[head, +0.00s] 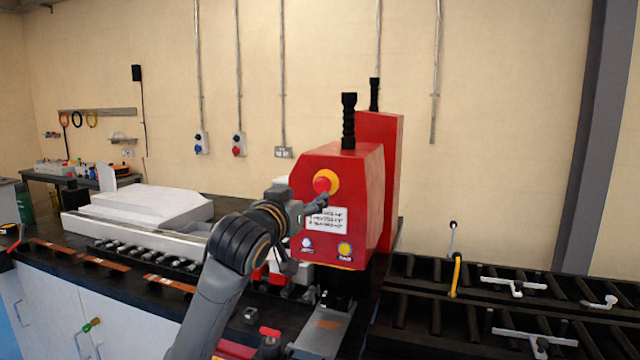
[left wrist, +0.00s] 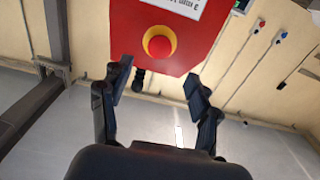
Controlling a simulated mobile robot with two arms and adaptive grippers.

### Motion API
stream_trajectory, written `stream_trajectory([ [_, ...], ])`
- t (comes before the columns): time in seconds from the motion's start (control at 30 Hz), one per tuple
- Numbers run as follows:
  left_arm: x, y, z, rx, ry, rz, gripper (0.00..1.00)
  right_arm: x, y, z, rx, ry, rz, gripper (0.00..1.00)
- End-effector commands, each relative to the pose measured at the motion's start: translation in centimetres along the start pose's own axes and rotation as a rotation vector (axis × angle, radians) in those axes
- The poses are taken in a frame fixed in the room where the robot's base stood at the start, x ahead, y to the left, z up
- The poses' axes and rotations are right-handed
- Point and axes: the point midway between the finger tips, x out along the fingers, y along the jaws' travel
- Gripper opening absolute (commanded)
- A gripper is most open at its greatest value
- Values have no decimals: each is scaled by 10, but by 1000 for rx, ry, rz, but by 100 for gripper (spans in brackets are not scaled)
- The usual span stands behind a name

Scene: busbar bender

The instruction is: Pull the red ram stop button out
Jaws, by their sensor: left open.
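The red ram stop button (head: 322,185) sits in a yellow collar on the front of the red machine head (head: 366,200). My left gripper (head: 312,205) is just in front of the panel, close below the button. In the left wrist view the button (left wrist: 159,46) shows upside down in its yellow ring, ahead of and between the fingertips. My left gripper (left wrist: 158,82) is open there, with a finger on each side and nothing between them. Whether a fingertip touches the panel I cannot tell. My right gripper is not in view.
A white label plate (head: 326,221), a white button (head: 306,243) and a yellow button (head: 345,249) are below the stop button. A roller table (head: 480,310) with clamps extends right. A bench with copper bars (head: 110,268) lies left.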

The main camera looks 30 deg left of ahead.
Motion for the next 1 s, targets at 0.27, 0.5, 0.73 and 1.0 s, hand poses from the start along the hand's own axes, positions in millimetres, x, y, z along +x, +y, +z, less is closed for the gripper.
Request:
stream_trajectory([
  [0.27, 60, 0, -3, 0, -3, -1, 62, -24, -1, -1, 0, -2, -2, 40],
  [0.5, 88, 0, -1, 1, -1, 0, 62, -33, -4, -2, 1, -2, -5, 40],
  [0.73, 95, 0, 1, 2, 0, 0, 62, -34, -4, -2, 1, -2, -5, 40],
  [1.0, 94, 0, 1, 2, -1, 0, 43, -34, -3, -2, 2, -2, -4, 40],
])
